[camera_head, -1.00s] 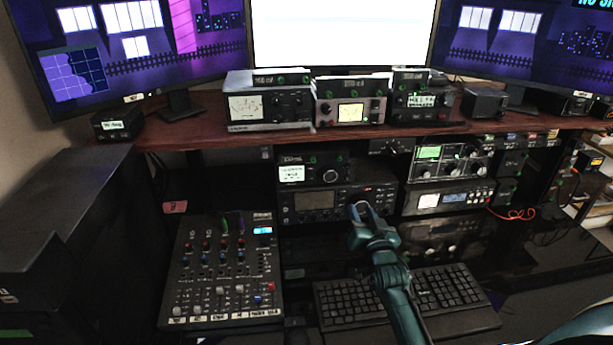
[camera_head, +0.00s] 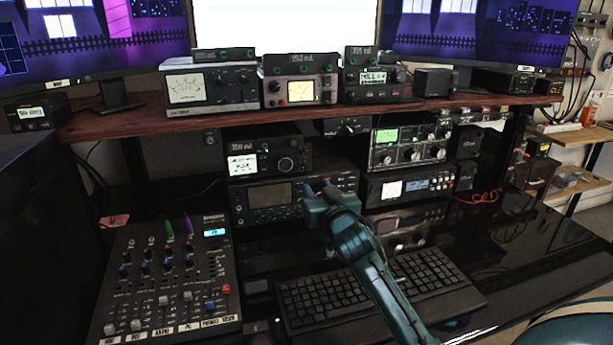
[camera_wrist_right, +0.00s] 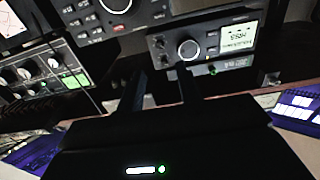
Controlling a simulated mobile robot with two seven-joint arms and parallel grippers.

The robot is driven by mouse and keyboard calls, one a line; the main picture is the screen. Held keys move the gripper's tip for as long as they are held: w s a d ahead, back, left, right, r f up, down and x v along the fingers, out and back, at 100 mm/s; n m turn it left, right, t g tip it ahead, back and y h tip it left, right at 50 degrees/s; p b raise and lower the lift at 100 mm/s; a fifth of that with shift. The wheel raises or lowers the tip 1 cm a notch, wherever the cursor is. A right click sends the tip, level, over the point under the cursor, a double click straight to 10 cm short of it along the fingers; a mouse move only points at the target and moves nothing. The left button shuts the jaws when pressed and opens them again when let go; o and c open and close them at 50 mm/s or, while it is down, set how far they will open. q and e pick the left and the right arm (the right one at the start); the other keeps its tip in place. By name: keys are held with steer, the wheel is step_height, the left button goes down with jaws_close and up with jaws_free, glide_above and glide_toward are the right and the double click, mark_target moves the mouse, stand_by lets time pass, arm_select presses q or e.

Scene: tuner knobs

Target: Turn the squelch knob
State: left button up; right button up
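I cannot tell which knob is the squelch knob; no such label is readable. My right gripper (camera_head: 320,190) is in front of the larger black radio (camera_head: 268,196), covering part of its right side. In the right wrist view, which looks upside down, the fingers (camera_wrist_right: 163,76) are apart with nothing between them. A silver-ringed round knob (camera_wrist_right: 188,50) on the small radio (camera_wrist_right: 208,42) shows near the fingertips, apart from them. That small radio also shows in the head view (camera_head: 268,160). Another large knob (camera_wrist_right: 115,4) is at the wrist view's top edge. My left gripper is out of view.
A multi-knob unit with a green display (camera_head: 408,145) stands right of the radios. A mixer (camera_head: 170,285) lies at front left and a keyboard (camera_head: 380,290) below my right arm. A wooden shelf (camera_head: 130,122) with several instruments runs above.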

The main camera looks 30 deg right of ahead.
mark_target(304, 168)
steer(key=x, duration=1)
steer(key=shift+w+b, duration=0.2)
steer(key=shift+b, duration=0.15)
steer(key=shift+c, duration=0.5)
jaws_close()
